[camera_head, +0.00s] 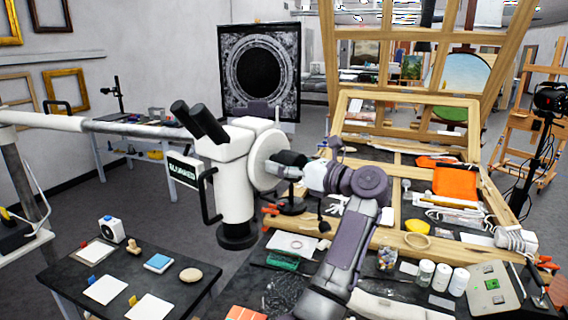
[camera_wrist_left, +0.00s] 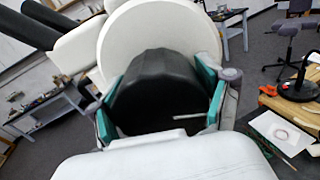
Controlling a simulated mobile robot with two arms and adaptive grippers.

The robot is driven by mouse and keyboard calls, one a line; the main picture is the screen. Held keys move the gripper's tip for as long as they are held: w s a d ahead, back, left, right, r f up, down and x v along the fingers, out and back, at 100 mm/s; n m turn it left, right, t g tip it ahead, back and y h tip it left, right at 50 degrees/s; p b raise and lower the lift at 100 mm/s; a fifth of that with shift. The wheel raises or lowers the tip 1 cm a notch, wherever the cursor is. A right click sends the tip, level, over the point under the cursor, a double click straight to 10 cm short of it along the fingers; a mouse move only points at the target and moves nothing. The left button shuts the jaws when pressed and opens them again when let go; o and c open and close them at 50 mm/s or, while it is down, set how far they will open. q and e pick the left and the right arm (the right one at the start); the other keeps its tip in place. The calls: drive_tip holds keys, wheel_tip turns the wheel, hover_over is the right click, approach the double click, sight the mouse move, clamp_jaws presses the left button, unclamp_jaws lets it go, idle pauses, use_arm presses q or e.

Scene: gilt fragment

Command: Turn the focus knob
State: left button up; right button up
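A white microscope (camera_head: 234,185) with black eyepieces (camera_head: 200,120) stands on a dark round base. A sign on its side (camera_head: 184,171) reads "BLURRED". A large white disc (camera_head: 264,160) on its right side carries the black focus knob (camera_head: 290,158). My left gripper (camera_head: 287,170) is at the knob, its arm rising from the bottom of the head view. In the left wrist view the black knob (camera_wrist_left: 160,90) fills the space between the teal finger pads (camera_wrist_left: 162,95), which appear to press on both its sides. My right gripper is not in view.
A dark low table (camera_head: 130,262) with cards, a blue pad and a round stone is at front left. A cluttered workbench (camera_head: 400,262) with white jars (camera_head: 443,277), an orange cloth (camera_head: 455,182) and a wooden frame lies to the right. Grey floor is free behind the microscope.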

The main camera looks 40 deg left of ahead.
use_arm(q)
drive_tip(key=c, duration=0.6)
drive_tip(key=shift+f+m, duration=0.1)
drive_tip(key=shift+m, duration=0.2)
drive_tip(key=shift+c, duration=0.2)
drive_tip(key=shift+m+b, duration=0.75)
drive_tip(key=shift+m, duration=1.85)
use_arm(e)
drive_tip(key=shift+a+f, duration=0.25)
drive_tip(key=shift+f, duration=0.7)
use_arm(q)
drive_tip(key=o, duration=1.2)
drive_tip(key=shift+a, duration=0.1)
drive_tip(key=shift+c, duration=0.2)
